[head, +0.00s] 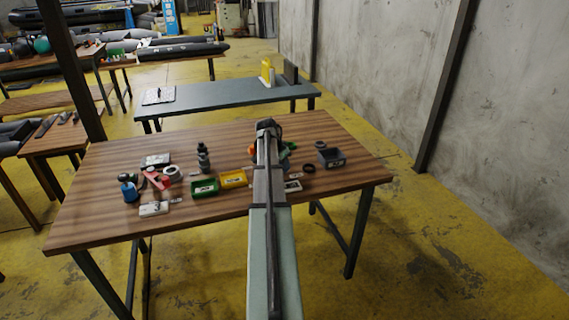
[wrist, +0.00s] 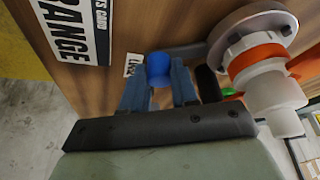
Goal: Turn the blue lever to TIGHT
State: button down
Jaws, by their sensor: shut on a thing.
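The blue lever's round knob (wrist: 158,70) sits between the two blue-grey fingers of my gripper (wrist: 160,88) in the wrist view. The fingers are shut on it. A grey bar (wrist: 186,50) runs from beside the knob toward a round grey flange (wrist: 268,22). A valve with an orange ring (wrist: 250,62) and a white stepped nozzle (wrist: 272,92) stands at the flange. A small white label (wrist: 132,66) lies by the knob, partly covered by a finger, so I cannot read its word fully. In the head view my arm hides the lever and the fingers.
On the wooden table (head: 110,222) stand a green bin (head: 205,187), a yellow bin (head: 233,179), a grey bin (head: 332,158), a blue bottle (head: 129,191) and a dark fitting (head: 203,160). A black ring (head: 309,168) lies right of my arm. A large ORANGE card (wrist: 72,28) lies near the knob.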

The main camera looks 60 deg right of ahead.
jog(key=shift+w+a+m+g+y, duration=0.15)
jog(key=shift+w+a+m+g, duration=0.2)
jog(key=shift+a+m, duration=0.4)
jog(key=shift+w+a+m+g+y, duration=0.2)
jog(key=shift+w+a+m, duration=0.3)
jog(key=shift+m, duration=0.45)
jog(key=shift+w+a+m+g+y, duration=0.15)
jog(key=shift+w+a+m+g, duration=0.1)
jog(key=shift+w+a+m, duration=0.35)
jog(key=shift+w+a+m+g+y, duration=0.1)
jog(key=shift+w+a+m+g, duration=0.15)
jog(key=shift+m, duration=0.55)
jog(key=shift+w+a+m+g+y, duration=0.2)
jog(key=shift+w+a+m+y, duration=0.15)
jog(key=shift+w+m, duration=0.4)
jog(key=shift+w+a+m+g+y, duration=0.2)
jog(key=shift+w+a+m, duration=0.3)
jog(key=shift+m, duration=0.45)
jog(key=shift+w+a+m+y, duration=0.15)
jog(key=shift+w+m+y, duration=0.15)
jog(key=shift+w+m, duration=0.4)
jog(key=shift+w+a+m+y, duration=0.1)
jog(key=shift+w+m+y, duration=0.15)
jog(key=shift+w+m, duration=0.4)
jog(key=shift+m, duration=0.25)
jog(key=c, duration=0.8)
grip_release()
jog(key=shift+c, duration=0.2)
jog(key=shift+s, duration=0.1)
jog(key=shift+r, duration=0.1)
